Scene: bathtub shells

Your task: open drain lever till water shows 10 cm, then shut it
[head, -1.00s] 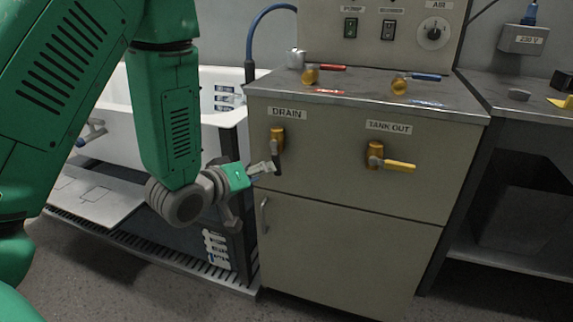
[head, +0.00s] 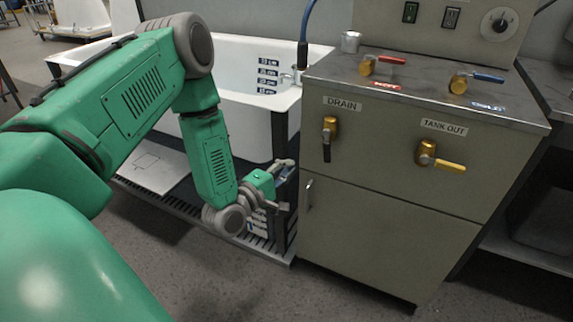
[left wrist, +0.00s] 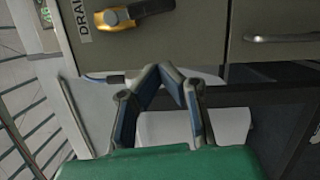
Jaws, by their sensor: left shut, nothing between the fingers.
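The drain valve (head: 331,126) has a brass body and a black lever (head: 327,152) that hangs straight down on the cabinet front, under the DRAIN label (head: 342,103). The valve also shows at the top of the left wrist view (left wrist: 112,19). My left gripper (head: 287,188) is shut and empty, below and left of the lever and apart from it. Its fingertips (left wrist: 166,72) meet in the left wrist view. The white bathtub (head: 225,105) has a depth scale (head: 267,76) on its inner wall; its numbers and any water level are too small to read. My right gripper is out of view.
The tank-out valve (head: 427,152) with a yellow lever sits to the right on the cabinet. Red-handled (head: 380,63) and blue-handled (head: 474,81) valves and a metal cup (head: 350,41) are on top. A cabinet door handle (head: 309,193) is near my gripper.

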